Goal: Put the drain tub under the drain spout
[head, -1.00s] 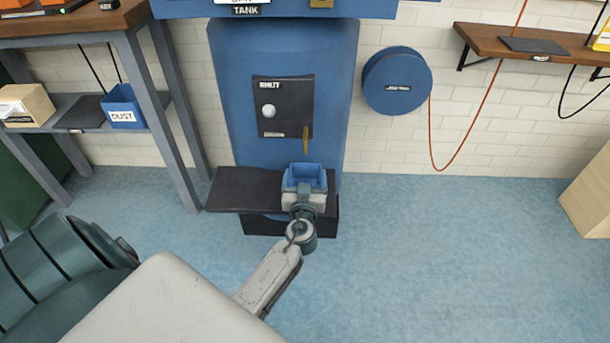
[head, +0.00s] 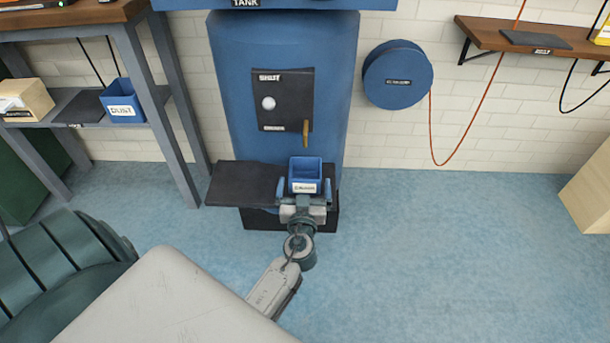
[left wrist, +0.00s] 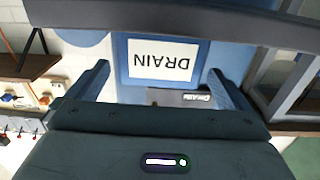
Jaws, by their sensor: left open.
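The blue drain tub (head: 305,167) stands upright on the dark shelf (head: 240,184) in front of the blue tank, with its white label facing me. The brass drain spout (head: 306,132) hangs from the black panel above it, in line with the tub in the head view. My left gripper (head: 304,189) is open at the near side of the tub, a finger towards either side. In the left wrist view the tub (left wrist: 121,62) with its upside-down DRAIN label shows beyond and between the open fingers (left wrist: 160,78). My right gripper is not in view.
The blue tank (head: 280,45) stands against the white brick wall, with a hose reel (head: 397,76) to its right. The blue floor (head: 440,260) at right is clear.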

